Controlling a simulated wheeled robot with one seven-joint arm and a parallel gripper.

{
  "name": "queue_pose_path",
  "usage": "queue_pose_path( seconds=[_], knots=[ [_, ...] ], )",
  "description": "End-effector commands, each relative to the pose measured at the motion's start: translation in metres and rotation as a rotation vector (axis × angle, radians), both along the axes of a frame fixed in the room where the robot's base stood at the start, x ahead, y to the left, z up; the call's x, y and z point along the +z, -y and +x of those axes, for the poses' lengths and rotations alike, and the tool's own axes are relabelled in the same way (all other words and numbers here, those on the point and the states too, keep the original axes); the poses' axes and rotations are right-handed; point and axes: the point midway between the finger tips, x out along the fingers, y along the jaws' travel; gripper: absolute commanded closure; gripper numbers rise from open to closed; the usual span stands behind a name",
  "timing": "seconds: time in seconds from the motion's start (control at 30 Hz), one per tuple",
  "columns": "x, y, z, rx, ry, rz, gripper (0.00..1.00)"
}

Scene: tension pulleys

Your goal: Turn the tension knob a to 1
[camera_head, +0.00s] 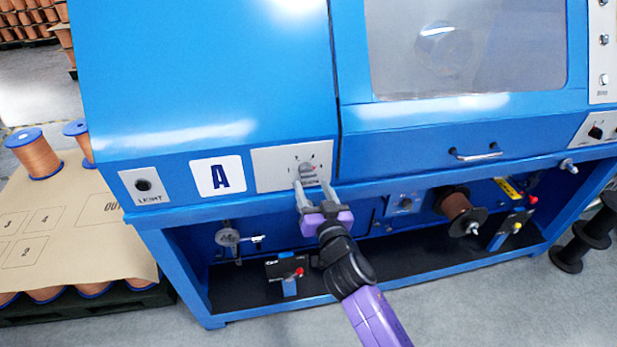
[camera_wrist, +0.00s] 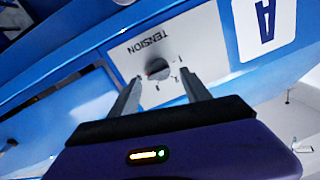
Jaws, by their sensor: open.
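The scale marks are too small to read surely. My gripper (camera_head: 316,187) is open in front of the knob. In the wrist view its two fingers (camera_wrist: 163,88) point at the panel on either side of the knob, with nothing between them; contact is not visible.
A light switch panel (camera_head: 143,186) is left of the label. A door handle (camera_head: 475,154) sticks out at the right. Below the ledge are a copper spool (camera_head: 457,207) and a small box with a red button (camera_head: 288,271).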

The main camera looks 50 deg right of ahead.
Motion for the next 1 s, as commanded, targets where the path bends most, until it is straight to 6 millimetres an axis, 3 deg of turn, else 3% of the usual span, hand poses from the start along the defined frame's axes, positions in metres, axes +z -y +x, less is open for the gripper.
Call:
queue_pose_path(
  seconds=[0.23,0.63,0.9,1.0],
  knots=[
    [0.001,0.016,0.028,0.0,0.001,0.0,0.44],
    [0.0,0.02,0.034,0.001,0.0,-0.001,0.44],
    [0.0,0.018,0.034,0.003,0.0,-0.001,0.95],
    [0.0,0.018,0.035,0.005,0.0,-0.002,0.98]
  ],
)
